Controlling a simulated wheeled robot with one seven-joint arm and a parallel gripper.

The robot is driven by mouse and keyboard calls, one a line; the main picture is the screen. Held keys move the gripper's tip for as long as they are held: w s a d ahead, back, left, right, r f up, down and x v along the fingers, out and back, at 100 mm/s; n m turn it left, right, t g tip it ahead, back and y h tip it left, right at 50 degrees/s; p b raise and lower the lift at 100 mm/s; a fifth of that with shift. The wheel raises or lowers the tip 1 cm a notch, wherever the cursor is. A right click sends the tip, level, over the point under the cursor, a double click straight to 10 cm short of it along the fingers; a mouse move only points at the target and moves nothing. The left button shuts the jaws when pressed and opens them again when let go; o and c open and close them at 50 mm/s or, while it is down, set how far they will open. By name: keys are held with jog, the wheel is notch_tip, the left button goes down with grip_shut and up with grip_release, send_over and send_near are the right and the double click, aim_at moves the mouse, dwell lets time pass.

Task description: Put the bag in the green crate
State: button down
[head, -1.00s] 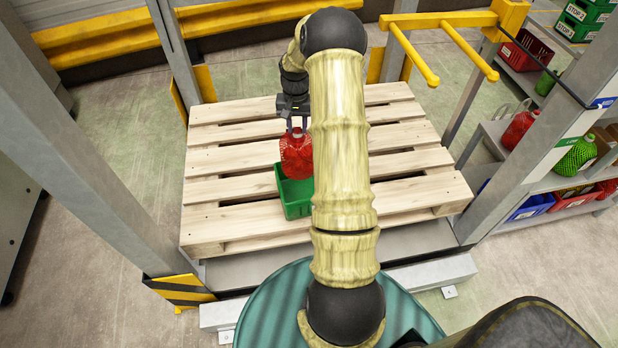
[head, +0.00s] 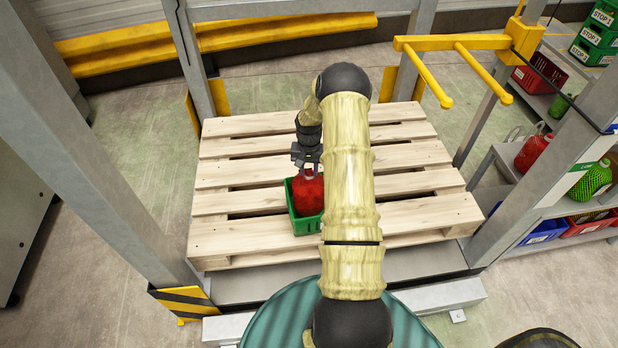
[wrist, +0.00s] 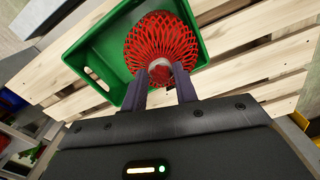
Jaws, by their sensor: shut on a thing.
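The bag is a red net bag (head: 309,196). In the head view it sits within the outline of the green crate (head: 303,226), which stands on the wooden pallet. My gripper (head: 308,173) is above the bag, pointing down, and is shut on the bag's top. In the wrist view the fingers (wrist: 161,88) close on the pale neck of the red bag (wrist: 152,40), and the green crate (wrist: 100,58) lies around and behind it. I cannot tell whether the bag touches the crate floor. My arm hides part of the crate's right side.
The wooden pallet (head: 240,207) has free room around the crate. Grey posts stand at both sides of the pallet, and a yellow two-pronged bar (head: 450,42) juts out at the back right. A shelf at right holds another red bag (head: 533,150) and a green net bag (head: 590,181).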

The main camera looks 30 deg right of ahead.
aim_at(309, 178)
jog(key=shift+f, duration=2.15)
jog(key=shift+f, duration=0.2)
jog(key=c, duration=1.1)
grip_release()
jog(key=shift+r, duration=0.1)
notch_tip(309, 178, up, 12)
jog(key=shift+f, duration=0.1)
jog(key=shift+r, duration=0.2)
